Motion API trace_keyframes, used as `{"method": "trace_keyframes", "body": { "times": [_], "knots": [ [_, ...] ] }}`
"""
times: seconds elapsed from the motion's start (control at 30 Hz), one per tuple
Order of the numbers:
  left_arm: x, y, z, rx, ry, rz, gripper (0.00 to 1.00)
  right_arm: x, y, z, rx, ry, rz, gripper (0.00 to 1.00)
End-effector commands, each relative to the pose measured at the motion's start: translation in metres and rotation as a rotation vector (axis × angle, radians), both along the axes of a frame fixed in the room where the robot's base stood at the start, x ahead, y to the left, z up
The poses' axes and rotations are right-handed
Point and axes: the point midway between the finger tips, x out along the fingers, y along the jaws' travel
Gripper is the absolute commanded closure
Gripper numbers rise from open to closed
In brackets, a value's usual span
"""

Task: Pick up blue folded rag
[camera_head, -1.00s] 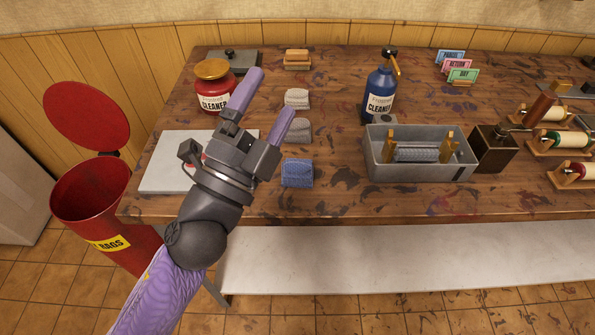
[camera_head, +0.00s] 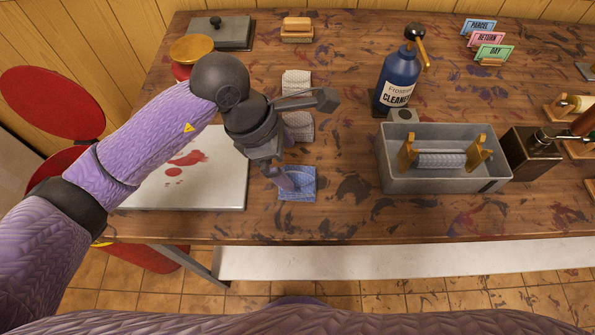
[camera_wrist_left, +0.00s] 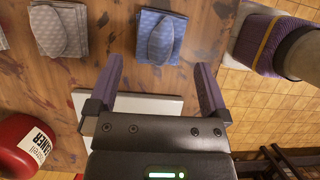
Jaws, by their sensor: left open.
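The blue folded rag (camera_head: 303,186) lies on the wooden table near its front edge, to the right of the white board. In the left wrist view the rag (camera_wrist_left: 160,36) lies flat, with a raised oval fold in its middle. My left gripper (camera_head: 283,178) is pointed down at the rag and hides part of it in the head view. In the left wrist view its two fingers (camera_wrist_left: 158,70) are spread apart with nothing between them, and the rag lies just beyond the fingertips. My right gripper is not seen.
Two grey folded rags (camera_head: 297,82) lie behind the blue one, the nearer partly hidden. A white board (camera_head: 215,185) with red stains is at left. A grey metal tray (camera_head: 440,180) and a blue cleaner bottle (camera_head: 397,82) stand at right. Bare table lies between rag and tray.

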Motion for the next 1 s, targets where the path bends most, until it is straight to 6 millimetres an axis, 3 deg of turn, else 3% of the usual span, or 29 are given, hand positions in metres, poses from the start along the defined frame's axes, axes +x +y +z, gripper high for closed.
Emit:
{"method": "trace_keyframes", "body": {
  "times": [0.23,0.5,0.87,1.0],
  "knots": [
    [-0.003,-0.017,-0.046,-0.004,0.005,0.0,0.0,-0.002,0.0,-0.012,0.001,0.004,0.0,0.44],
    [-0.002,-0.02,-0.051,-0.003,0.001,0.001,0.0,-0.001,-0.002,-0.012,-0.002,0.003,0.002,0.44],
    [-0.002,-0.02,-0.05,-0.004,0.001,0.001,0.73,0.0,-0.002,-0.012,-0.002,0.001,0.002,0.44],
    [-0.002,-0.02,-0.05,-0.004,0.001,0.001,0.73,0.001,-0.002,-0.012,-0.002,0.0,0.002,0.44]
  ]
}}
